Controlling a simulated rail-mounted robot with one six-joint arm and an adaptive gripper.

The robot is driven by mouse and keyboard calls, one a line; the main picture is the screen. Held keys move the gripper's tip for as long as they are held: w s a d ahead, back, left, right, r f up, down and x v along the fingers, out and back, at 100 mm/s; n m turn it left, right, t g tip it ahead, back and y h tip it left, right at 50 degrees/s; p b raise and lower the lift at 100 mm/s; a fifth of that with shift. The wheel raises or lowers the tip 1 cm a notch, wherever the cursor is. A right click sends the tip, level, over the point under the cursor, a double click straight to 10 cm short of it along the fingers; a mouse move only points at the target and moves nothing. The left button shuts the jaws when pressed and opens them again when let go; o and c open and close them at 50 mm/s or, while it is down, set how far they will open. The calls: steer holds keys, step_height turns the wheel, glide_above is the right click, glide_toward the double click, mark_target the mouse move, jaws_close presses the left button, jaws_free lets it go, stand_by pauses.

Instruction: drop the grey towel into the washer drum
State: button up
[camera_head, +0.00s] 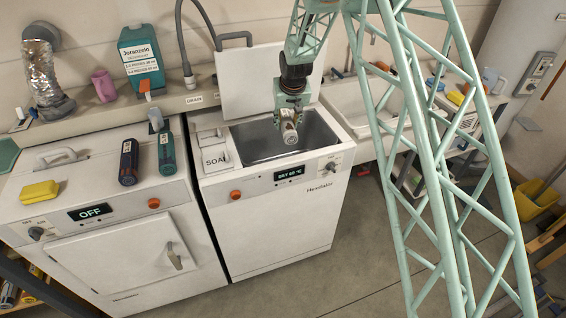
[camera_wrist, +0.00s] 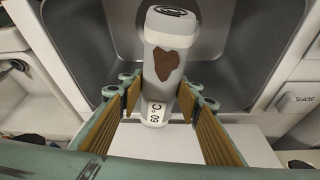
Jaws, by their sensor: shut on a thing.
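In the wrist view the towel (camera_wrist: 167,62) is between the two padded fingers of my gripper (camera_wrist: 158,94). It shows a brown heart-shaped stain and a "60 °C" label. The grey metal basin of the drum (camera_wrist: 85,50) lies beyond it and looks empty where visible. The washer (camera_head: 270,215) has its white lid (camera_head: 262,80) raised, and its display seems to read "SET 60 °C".
The dryer (camera_head: 90,190) on the left reads "OFF" and carries a yellow sponge (camera_head: 39,190), a dark bottle (camera_head: 129,162) and a teal bottle (camera_head: 166,152). A soap compartment (camera_head: 215,157) sits left of the drum. A sink (camera_head: 365,105) stands to the right.

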steer(key=shift+f+b, duration=0.6)
steer(key=shift+f, duration=1.75)
steer(key=o, duration=1)
steer(key=shift+v, duration=5.4)
steer(key=shift+s+r, duration=0.2)
steer(key=shift+r, duration=0.3)
